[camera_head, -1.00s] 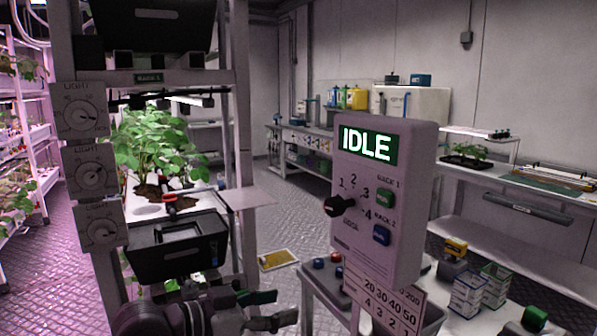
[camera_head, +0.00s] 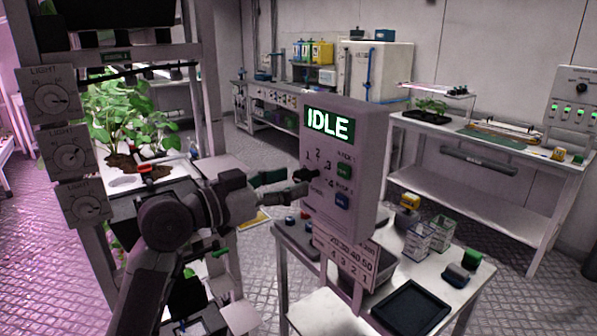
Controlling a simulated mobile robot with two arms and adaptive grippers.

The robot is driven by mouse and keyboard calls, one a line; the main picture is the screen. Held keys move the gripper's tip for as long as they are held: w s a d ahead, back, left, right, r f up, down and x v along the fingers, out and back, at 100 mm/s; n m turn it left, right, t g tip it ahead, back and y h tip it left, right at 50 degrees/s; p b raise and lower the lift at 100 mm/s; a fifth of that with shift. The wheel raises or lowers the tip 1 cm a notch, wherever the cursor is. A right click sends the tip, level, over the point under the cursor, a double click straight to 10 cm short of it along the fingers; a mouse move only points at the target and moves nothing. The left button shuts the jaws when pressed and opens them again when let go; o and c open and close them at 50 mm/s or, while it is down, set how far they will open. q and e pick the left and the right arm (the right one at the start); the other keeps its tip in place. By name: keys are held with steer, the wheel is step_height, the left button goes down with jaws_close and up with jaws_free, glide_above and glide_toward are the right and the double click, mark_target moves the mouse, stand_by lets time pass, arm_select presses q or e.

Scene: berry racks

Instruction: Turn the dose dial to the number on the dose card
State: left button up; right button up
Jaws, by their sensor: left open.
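The control box (camera_head: 345,150) stands right of centre, with a green screen (camera_head: 327,124) reading IDLE. Its black dose dial (camera_head: 311,174) is on the front face, with the numbers 1 to 4 around it. My left gripper (camera_head: 300,182) is open, with its fingertips at the dial's left side. The fingers partly cover the dial, so I cannot tell its pointer setting or whether they touch it. A white card (camera_head: 345,257) below the box has rows of numbers, 20, 30, 40, 50 above and 4, 3, 2, 1 below. My right gripper is not in view.
A green button (camera_head: 343,170) and a blue button (camera_head: 342,201) sit right of the dial. The bench (camera_head: 440,268) holds a black tray (camera_head: 411,308) and small crates (camera_head: 420,240). A plant rack (camera_head: 213,90) stands at the left.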

arm_select(q)
steer(key=shift+x, duration=1.45)
steer(key=shift+c, duration=0.3)
jaws_close()
